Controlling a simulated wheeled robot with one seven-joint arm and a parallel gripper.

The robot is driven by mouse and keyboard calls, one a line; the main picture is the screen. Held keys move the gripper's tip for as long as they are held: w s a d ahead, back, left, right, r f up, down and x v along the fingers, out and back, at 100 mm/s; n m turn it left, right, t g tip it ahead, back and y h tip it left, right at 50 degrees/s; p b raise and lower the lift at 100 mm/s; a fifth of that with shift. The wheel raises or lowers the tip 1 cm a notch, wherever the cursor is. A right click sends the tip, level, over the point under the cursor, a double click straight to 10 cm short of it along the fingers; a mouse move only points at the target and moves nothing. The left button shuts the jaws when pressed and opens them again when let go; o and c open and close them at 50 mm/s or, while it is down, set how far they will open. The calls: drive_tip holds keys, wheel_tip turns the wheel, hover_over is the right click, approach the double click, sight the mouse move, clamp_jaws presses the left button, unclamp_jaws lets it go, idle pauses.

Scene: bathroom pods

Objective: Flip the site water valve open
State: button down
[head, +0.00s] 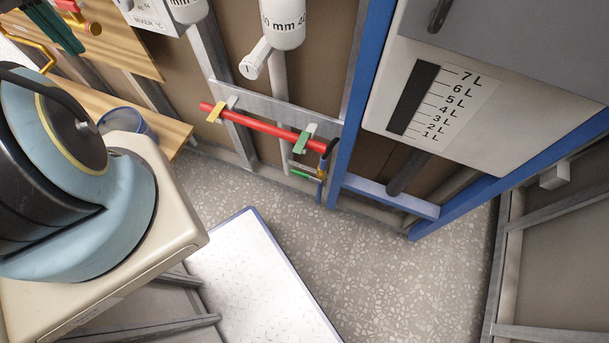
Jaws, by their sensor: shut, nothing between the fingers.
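No part in view is clearly marked as the site water valve. A red pipe (262,126) runs along the lower wall, with a yellow tag or lever (215,112) at its left and a green one (301,142) further right; I cannot tell whether either is a valve lever. My gripper is out of view; only part of my arm shows at the left.
A white cistern with a litre scale (447,100) hangs in a blue frame (352,100) at the right. White cylinders (283,22) hang at the top. A blue cup (125,121) stands on a wooden shelf (166,127). The speckled floor (370,245) is clear beside a white board (250,285).

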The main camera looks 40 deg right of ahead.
wheel_tip(320, 180, down, 54)
drive_tip(key=w+d+g+b, duration=0.1)
drive_tip(key=w+d+b, duration=0.1)
drive_tip(key=b, duration=4.9)
drive_tip(key=s+d+f+n+g+h, duration=0.4)
drive_tip(key=d+f+g+h, duration=0.3)
drive_tip(key=d+f+g, duration=0.2)
drive_tip(key=s+d+f+n+g+h, duration=0.3)
drive_tip(key=s+d+f+g+h, duration=0.4)
drive_tip(key=d+g, duration=0.7)
drive_tip(key=shift+d+f+n+h+b, duration=0.3)
drive_tip(key=shift+d+f+n+b, duration=0.15)
drive_tip(key=shift+f, duration=0.55)
drive_tip(key=shift+s, duration=0.1)
